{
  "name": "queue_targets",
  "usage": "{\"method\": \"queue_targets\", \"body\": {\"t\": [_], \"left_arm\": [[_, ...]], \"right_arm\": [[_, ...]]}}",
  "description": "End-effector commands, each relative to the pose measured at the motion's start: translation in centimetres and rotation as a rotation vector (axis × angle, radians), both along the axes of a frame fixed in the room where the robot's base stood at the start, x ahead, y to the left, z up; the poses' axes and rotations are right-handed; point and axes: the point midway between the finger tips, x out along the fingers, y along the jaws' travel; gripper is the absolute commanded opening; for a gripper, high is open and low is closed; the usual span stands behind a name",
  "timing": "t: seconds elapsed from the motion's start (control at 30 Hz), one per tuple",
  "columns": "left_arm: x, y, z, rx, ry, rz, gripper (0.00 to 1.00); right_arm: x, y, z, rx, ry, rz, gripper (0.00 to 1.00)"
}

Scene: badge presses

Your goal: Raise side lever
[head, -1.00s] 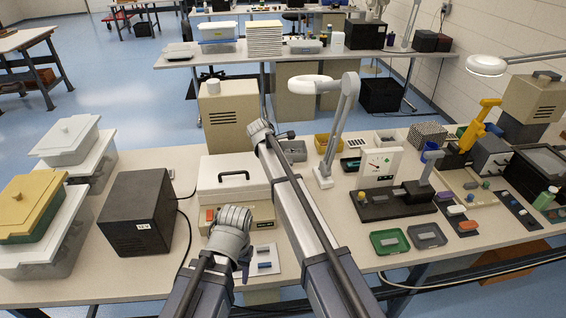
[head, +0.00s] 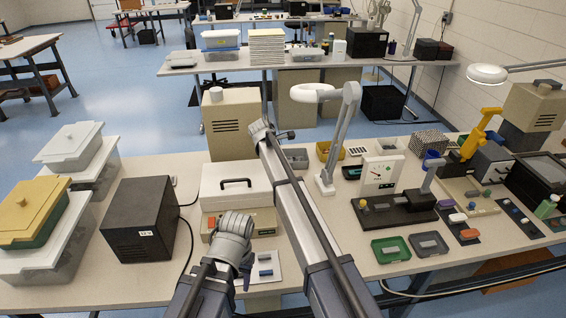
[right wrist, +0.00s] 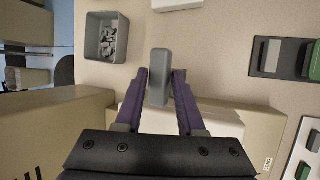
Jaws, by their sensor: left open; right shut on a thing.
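My right gripper (right wrist: 159,88) is shut on a grey bar with rounded ends, in the right wrist view. The grey bar (right wrist: 159,70) stands between the two purple fingers; I cannot tell what it is fixed to. In the head view my right gripper (head: 288,136) is small, at the back of the table near a grey bin. My left gripper (head: 246,272) is open in front of the white-lidded case, its fingers mostly hidden by its wrist. A yellow lever (head: 482,130) stands farther right.
The grey bin (right wrist: 106,38) holds small pieces. A lamp (head: 342,125) rises behind. Green and dark trays (head: 390,250) lie at the front right.

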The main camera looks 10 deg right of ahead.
Motion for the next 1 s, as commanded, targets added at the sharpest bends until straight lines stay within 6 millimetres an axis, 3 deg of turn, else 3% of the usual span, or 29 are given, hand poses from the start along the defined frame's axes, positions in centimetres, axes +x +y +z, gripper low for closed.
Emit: {"method": "queue_targets", "body": {"t": [0.03, 0.1, 0.13, 0.3, 1.0], "left_arm": [[0.00, 0.00, 0.02, 0.000, 0.000, 0.000, 0.50], [0.00, 0.00, 0.02, 0.000, 0.000, 0.000, 0.50], [0.00, 0.00, 0.03, 0.000, 0.000, 0.000, 0.50], [0.00, 0.00, 0.02, 0.000, 0.000, 0.000, 0.50], [0.00, 0.00, 0.84, 0.000, 0.000, 0.000, 0.50]], "right_arm": [[1.10, -0.06, 0.20, -0.002, -0.021, 0.005, 0.00], [1.13, -0.07, 0.21, -0.002, -0.021, 0.005, 0.00], [1.14, -0.08, 0.21, -0.003, -0.021, 0.005, 0.39], [1.08, -0.06, 0.19, -0.002, -0.022, 0.006, 0.58], [0.44, 0.34, 0.96, 0.000, -0.018, 0.008, 0.60]]}}
